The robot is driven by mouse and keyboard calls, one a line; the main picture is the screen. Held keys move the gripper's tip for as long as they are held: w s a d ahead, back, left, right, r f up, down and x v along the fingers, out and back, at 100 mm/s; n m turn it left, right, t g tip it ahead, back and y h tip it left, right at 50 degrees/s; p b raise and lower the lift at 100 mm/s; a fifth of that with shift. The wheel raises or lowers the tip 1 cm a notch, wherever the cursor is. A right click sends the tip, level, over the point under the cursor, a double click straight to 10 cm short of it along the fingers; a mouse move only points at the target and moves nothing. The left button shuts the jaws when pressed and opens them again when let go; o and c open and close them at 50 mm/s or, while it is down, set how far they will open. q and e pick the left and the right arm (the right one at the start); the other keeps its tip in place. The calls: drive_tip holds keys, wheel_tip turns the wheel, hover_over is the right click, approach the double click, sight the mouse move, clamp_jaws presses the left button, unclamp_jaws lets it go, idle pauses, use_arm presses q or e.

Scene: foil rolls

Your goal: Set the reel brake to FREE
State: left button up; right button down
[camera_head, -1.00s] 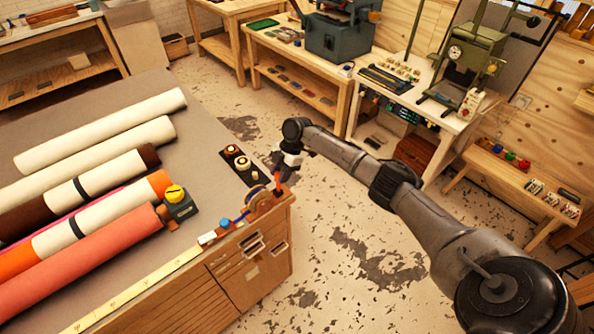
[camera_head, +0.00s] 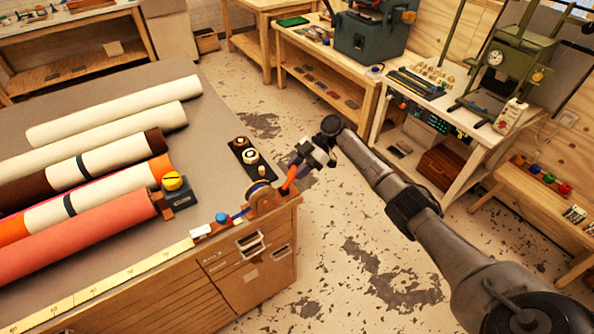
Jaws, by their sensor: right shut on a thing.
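The reel (camera_head: 261,194) sits in a wooden holder at the table's right front corner, with a blue and tan disc. Its orange brake lever (camera_head: 289,180) leans up and to the right. My right gripper (camera_head: 298,167) is shut on the upper end of the lever, which the fingers partly hide. No FREE marking can be read at this size. My left gripper is not in view.
Several rolls (camera_head: 105,215) lie on the grey table (camera_head: 165,95). A yellow-topped block (camera_head: 178,193), a dark tray with knobs (camera_head: 244,158) and a blue-capped piece (camera_head: 221,218) stand near the reel. Open floor (camera_head: 365,255) lies to the right.

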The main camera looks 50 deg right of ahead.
idle(0.3)
drive_tip(key=c, duration=0.8)
unclamp_jaws()
drive_tip(key=shift+o, duration=0.2)
drive_tip(key=shift+d, duration=0.15)
drive_tip(key=b+v, duration=0.2)
drive_tip(key=v, duration=1.1)
drive_tip(key=shift+d+r, duration=0.25)
